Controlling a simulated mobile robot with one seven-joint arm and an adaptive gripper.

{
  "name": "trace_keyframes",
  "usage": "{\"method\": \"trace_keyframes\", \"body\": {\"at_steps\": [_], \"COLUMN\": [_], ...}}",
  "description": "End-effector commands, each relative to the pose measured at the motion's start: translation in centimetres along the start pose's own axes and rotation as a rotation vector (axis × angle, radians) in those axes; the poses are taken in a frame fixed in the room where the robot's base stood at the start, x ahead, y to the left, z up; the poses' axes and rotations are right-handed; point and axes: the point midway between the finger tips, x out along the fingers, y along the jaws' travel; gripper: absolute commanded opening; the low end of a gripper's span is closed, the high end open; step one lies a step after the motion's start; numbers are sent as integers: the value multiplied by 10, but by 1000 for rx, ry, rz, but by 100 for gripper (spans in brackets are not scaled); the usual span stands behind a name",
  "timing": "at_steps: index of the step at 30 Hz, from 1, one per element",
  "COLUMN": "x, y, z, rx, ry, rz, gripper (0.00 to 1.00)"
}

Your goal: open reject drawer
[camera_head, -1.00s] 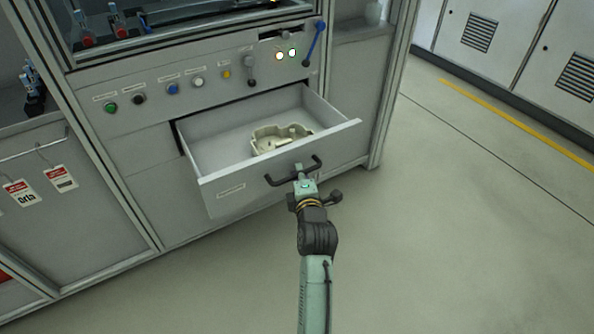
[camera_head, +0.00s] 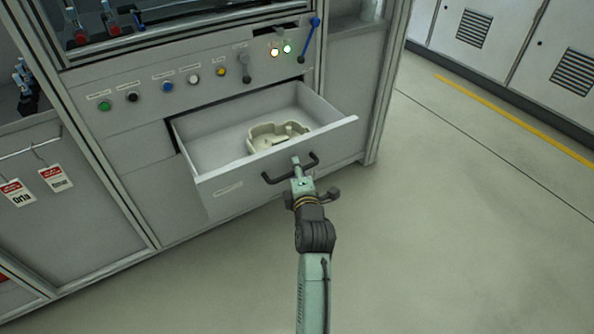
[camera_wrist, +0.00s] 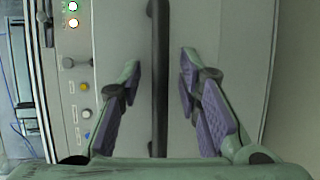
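The reject drawer (camera_head: 232,183) is a light grey drawer in the cabinet, standing pulled out with its inside showing. A dark bar handle (camera_head: 272,180) is on its front. A pale cream part (camera_head: 262,143) lies inside the drawer. My gripper (camera_head: 297,164) is at the middle of the handle. In the wrist view the handle (camera_wrist: 158,105) runs between the two purple-padded fingers of my gripper (camera_wrist: 161,62). The fingers are apart, with a visible gap on each side of the bar.
A row of coloured buttons (camera_head: 168,87) and a blue-handled lever (camera_head: 310,40) sit above the drawer. Red-and-white tags (camera_head: 55,177) hang on the left panel. The floor (camera_head: 440,230) to the right is clear, with white cabinets (camera_head: 490,40) beyond.

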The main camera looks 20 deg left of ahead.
Motion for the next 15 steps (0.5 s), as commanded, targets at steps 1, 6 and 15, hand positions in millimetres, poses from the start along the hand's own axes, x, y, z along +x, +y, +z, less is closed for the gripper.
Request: {"method": "trace_keyframes", "body": {"at_steps": [1,6,15], "x": [0,-10,-58], "y": [0,0,-1], "z": [0,0,0], "rx": [0,0,0], "ry": [0,-1,-1], "rz": [0,0,-2], "gripper": [31,31,31]}}
